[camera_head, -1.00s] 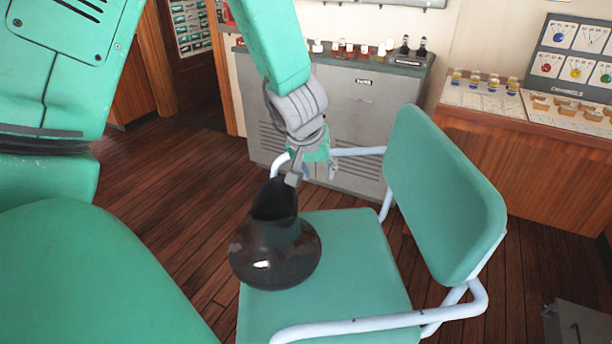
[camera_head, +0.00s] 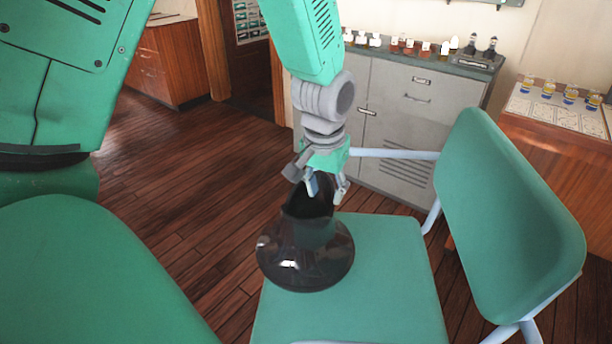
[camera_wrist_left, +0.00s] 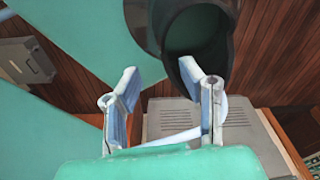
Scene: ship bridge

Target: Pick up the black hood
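The black hood (camera_head: 305,265) is a glossy dark bell shape with a narrower open neck. It stands neck up on the green chair seat (camera_head: 385,265). My left gripper (camera_head: 326,193) is at the neck's upper edge in the head view, overlapping the rim. In the left wrist view the two fingers (camera_wrist_left: 160,68) are spread apart, with nothing seen clamped between them. The hood (camera_wrist_left: 222,62) shows there at upper right, its rim close to the right finger. I cannot tell whether that finger touches it. My right gripper is not in view.
The chair's green backrest (camera_head: 510,205) rises to the right, with a pale tubular arm (camera_head: 395,154) behind the hood. A grey cabinet (camera_head: 395,105) with small bottles stands behind. Wooden floor (camera_head: 185,165) is open at the left.

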